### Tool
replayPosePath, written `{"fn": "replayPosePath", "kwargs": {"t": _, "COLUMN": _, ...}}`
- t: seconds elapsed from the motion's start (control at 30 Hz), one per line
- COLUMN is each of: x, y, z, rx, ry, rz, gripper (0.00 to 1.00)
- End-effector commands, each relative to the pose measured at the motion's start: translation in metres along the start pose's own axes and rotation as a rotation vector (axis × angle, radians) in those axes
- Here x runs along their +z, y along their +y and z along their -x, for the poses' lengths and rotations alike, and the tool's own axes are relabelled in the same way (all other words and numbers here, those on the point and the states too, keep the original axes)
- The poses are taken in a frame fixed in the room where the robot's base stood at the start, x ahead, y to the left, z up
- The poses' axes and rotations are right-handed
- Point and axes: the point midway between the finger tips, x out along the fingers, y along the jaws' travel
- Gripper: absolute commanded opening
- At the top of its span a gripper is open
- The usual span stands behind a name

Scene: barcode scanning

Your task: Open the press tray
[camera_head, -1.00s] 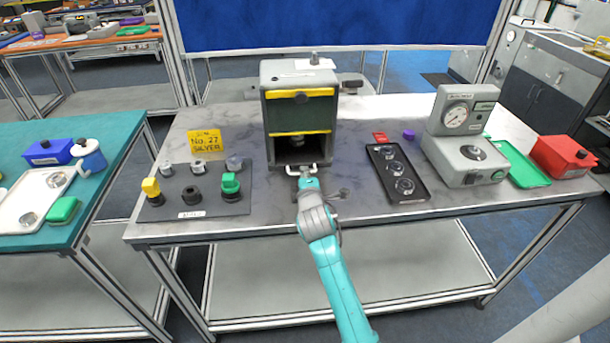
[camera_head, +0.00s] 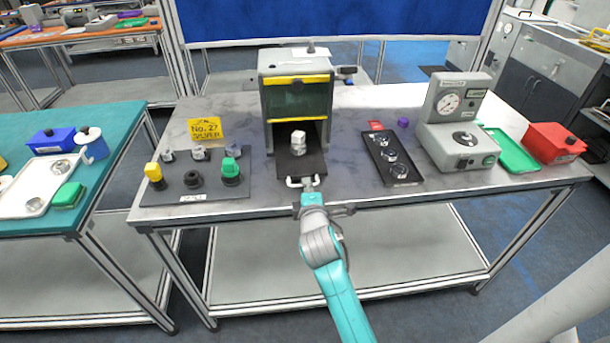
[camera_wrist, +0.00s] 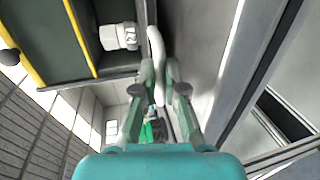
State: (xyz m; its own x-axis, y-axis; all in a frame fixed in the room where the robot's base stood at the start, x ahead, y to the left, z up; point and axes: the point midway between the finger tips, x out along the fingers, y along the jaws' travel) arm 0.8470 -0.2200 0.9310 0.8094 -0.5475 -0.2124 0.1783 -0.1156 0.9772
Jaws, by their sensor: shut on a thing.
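The press (camera_head: 297,97) is a grey box with yellow-striped edges, standing at the back middle of the table. Its dark tray (camera_head: 302,168) is slid out of the front opening toward me. A silver-white part (camera_head: 298,141) sits on the tray; it also shows in the wrist view (camera_wrist: 118,37). The white tray handle (camera_head: 294,183) is at the tray's front edge, and in the wrist view the handle (camera_wrist: 156,55) runs up to between my fingers. My gripper (camera_head: 309,187) is shut on the handle, near the table's front edge. Its fingers (camera_wrist: 160,75) hide part of the handle.
A dark board with knobs (camera_head: 168,203) and a yellow sign (camera_head: 205,130) stand left of the press. A black tray with round parts (camera_head: 374,141), a gauge device (camera_head: 430,141), a green tray (camera_head: 519,157) and a red box (camera_head: 556,142) are on the right.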

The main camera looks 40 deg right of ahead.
Motion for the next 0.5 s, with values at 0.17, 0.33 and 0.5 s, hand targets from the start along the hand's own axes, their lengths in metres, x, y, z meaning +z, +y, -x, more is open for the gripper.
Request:
{"fn": "replayPosePath", "kwargs": {"t": 0.17, "x": -0.001, "y": -0.007, "z": 0.025, "rx": -0.003, "ry": 0.001, "rz": 0.0, "gripper": 0.0}}
{"fn": "replayPosePath", "kwargs": {"t": 0.33, "x": 0.0, "y": -0.009, "z": 0.036, "rx": -0.002, "ry": 0.0, "rz": 0.001, "gripper": 0.0}}
{"fn": "replayPosePath", "kwargs": {"t": 0.5, "x": 0.0, "y": -0.009, "z": 0.039, "rx": -0.002, "ry": -0.001, "rz": 0.0, "gripper": 0.0}}
